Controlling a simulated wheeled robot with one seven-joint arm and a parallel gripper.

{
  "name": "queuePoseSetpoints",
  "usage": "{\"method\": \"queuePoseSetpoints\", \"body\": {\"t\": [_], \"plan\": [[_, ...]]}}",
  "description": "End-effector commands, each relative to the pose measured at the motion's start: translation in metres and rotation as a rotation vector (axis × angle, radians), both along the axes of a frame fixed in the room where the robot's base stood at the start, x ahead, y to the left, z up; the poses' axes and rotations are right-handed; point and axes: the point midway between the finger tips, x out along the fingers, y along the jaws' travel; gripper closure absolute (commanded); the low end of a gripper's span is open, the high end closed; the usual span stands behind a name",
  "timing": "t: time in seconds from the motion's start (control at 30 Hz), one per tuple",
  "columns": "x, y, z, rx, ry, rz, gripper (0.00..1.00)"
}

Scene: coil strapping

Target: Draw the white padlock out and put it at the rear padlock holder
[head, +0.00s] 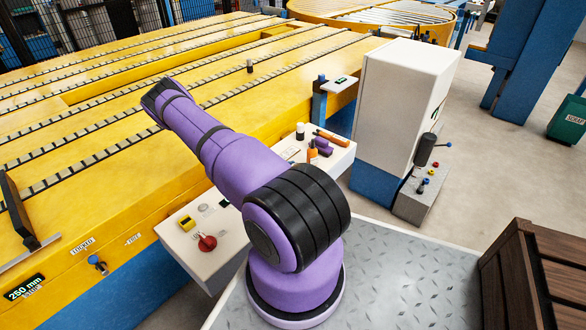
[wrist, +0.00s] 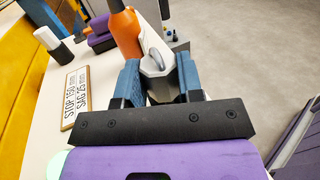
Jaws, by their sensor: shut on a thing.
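In the wrist view my gripper (wrist: 159,78) has its two blue fingers closed on a pale grey-white faceted piece with a rounded metal loop on top, which looks like the white padlock (wrist: 157,90). The lower part of the padlock is hidden behind the dark gripper bar. In the head view my gripper and the padlock are hidden behind my purple arm. I cannot make out which thing is the rear padlock holder in either view.
The white console top (head: 185,241) carries a red knob (head: 207,243). A tall white cabinet (head: 397,95) stands right of it; yellow conveyor beds (head: 110,200) lie left.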

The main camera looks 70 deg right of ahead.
Motion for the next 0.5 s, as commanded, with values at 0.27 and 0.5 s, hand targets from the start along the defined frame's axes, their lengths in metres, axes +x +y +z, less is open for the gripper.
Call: {"method": "queuePoseSetpoints", "body": {"t": [0.27,0.5], "plan": [[0.000,0.000,-0.007,0.000,0.000,0.000,1.00],[0.000,0.000,-0.013,-0.001,0.001,0.000,1.00]]}}
